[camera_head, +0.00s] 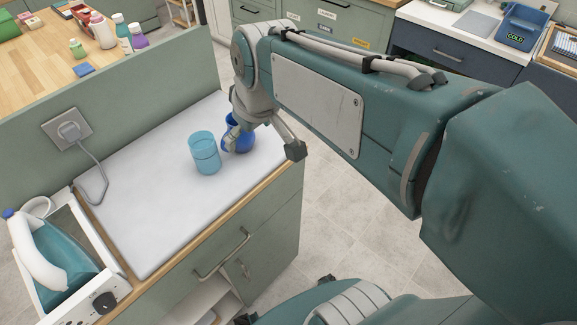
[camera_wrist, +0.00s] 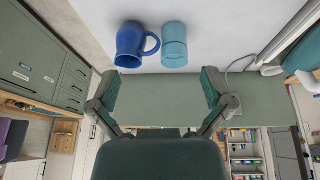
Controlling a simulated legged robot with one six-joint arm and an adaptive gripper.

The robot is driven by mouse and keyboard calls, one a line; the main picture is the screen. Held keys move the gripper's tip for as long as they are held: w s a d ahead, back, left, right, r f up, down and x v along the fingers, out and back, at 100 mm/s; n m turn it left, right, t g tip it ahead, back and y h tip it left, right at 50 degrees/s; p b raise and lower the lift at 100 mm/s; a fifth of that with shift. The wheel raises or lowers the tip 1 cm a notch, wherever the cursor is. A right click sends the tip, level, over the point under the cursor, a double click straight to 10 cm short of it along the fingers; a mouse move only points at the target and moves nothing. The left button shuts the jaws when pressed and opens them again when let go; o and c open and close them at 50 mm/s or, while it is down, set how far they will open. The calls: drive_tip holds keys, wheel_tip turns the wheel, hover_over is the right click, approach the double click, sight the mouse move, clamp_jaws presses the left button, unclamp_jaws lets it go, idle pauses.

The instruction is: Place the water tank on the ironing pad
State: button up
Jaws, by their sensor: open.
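A translucent light-blue cylinder (camera_head: 205,155), which looks like the water tank, stands upright on the pale ironing pad (camera_head: 140,215). It also shows at the top of the wrist view (camera_wrist: 174,46). A dark-blue mug (camera_head: 243,141) is beside it to the right, partly hidden by my gripper; in the wrist view the mug (camera_wrist: 129,45) is left of the cylinder. My gripper (camera_head: 264,145) is open and empty at the right end of the pad, by the mug. In the wrist view its fingers (camera_wrist: 160,100) are spread wide, with nothing between them.
A teal and white ironing unit (camera_head: 62,262) with an iron is at the pad's left end. A green partition (camera_head: 110,95) with a wall outlet (camera_head: 68,130) and cord runs behind. A wooden table (camera_head: 60,55) with bottles stands beyond. The pad's left and front areas are clear.

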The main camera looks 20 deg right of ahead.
drive_tip(key=s+d+f+m+t+h, duration=0.1)
drive_tip(key=s+d+f+m, duration=0.1)
drive_tip(key=s, duration=0.8)
drive_tip(key=shift+s+d+f+m+t, duration=0.2)
drive_tip(key=shift+d+f+m+t, duration=0.1)
drive_tip(key=shift+d+m, duration=0.65)
